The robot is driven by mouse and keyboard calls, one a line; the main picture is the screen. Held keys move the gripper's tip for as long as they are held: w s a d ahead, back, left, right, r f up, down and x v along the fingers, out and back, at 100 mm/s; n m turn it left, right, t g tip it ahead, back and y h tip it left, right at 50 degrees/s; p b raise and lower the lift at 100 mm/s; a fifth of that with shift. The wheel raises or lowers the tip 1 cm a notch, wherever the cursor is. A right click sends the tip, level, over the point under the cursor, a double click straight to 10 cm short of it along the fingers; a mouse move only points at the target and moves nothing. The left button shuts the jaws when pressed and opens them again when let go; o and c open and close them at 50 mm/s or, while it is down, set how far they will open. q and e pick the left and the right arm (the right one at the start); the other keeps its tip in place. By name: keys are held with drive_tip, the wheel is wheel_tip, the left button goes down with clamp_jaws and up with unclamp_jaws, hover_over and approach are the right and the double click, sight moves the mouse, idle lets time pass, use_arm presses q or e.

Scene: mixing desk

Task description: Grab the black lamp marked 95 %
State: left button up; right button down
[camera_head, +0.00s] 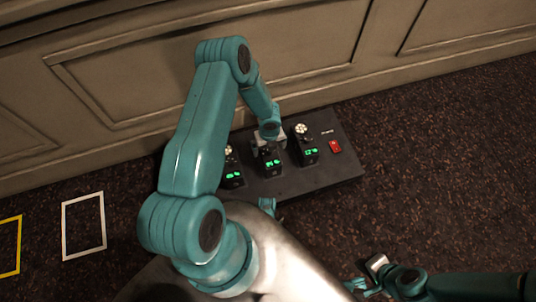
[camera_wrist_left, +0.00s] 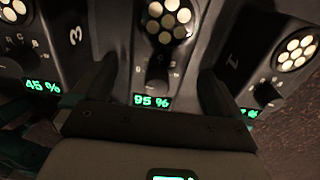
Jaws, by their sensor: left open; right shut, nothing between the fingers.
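The black lamp marked 95 % (camera_wrist_left: 158,84) is the middle one of three in the left wrist view, with a cluster of pale round bulbs above its green display. In the head view this lamp (camera_head: 271,164) stands upright on the dark desk (camera_head: 334,173), its top hidden by my arm. My left gripper (camera_head: 268,142) is open over it. In the left wrist view its dark fingers lie on either side of the lamp; contact cannot be told. My right gripper (camera_head: 364,284) is shut and empty at the lower right, away from the desk.
A lamp marked 45 % (camera_wrist_left: 42,86) stands to the left and another lamp (camera_wrist_left: 265,85), its reading partly hidden, to the right, both close beside the fingers. A red switch (camera_head: 335,146) sits on the desk's right end. A panelled wall (camera_head: 310,80) runs behind. Carpet lies clear at right.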

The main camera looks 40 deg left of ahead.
use_arm(q)
drive_tip(key=f, duration=0.1)
drive_tip(key=f+b, duration=0.1)
drive_tip(key=f, duration=0.1)
drive_tip(key=f+b, duration=0.1)
drive_tip(key=f, duration=0.1)
drive_tip(key=shift+a+f, duration=0.1)
drive_tip(key=shift+a, duration=0.25)
drive_tip(key=shift+c, duration=0.7)
drive_tip(key=c, duration=1.7)
drive_tip(key=shift+r, duration=0.25)
